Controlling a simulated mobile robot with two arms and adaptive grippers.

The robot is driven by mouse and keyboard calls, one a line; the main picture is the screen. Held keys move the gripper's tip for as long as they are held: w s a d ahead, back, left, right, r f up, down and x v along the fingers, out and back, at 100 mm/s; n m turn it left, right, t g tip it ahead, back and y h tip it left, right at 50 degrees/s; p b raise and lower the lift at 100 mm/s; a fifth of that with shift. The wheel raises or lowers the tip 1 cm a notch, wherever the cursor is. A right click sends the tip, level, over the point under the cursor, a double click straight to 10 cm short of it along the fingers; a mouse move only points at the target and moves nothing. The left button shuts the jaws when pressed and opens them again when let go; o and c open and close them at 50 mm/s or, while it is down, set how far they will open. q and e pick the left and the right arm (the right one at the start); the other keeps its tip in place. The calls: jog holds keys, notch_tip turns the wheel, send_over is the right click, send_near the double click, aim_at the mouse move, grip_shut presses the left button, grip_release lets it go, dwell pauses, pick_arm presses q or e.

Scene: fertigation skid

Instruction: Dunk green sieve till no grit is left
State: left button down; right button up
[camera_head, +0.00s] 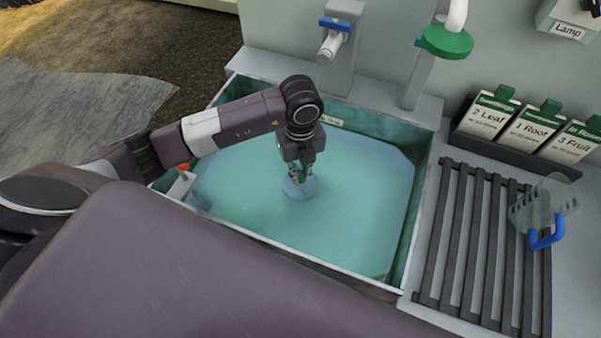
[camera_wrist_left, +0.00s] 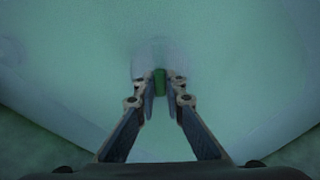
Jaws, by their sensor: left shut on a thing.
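My left gripper (camera_head: 300,175) points down over the middle of the water-filled basin (camera_head: 420,215). It is shut on the green handle of the sieve (camera_head: 296,188), whose pale round body shows under or at the water surface. In the left wrist view the two fingers of the left gripper (camera_wrist_left: 160,90) close on the green handle of the sieve (camera_wrist_left: 159,82), with its pale, blurred disc beyond. I cannot make out any grit on it. My right gripper is not in view.
A clear strainer with a blue handle (camera_head: 546,234) lies on the dark slatted rack (camera_head: 463,245) at the right. Several labelled packets (camera_head: 488,112) stand behind it. A blue-handled tap (camera_head: 333,40) and a pipe with a green collar (camera_head: 446,41) rise behind the basin.

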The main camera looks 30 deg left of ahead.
pick_arm(q)
notch_tip(320, 180, up, 10)
jog(key=p, duration=0.7)
jog(key=shift+p, duration=0.3)
notch_tip(320, 180, up, 8)
jog(key=p, duration=0.6)
jog(key=shift+r, duration=0.25)
dwell(1.0)
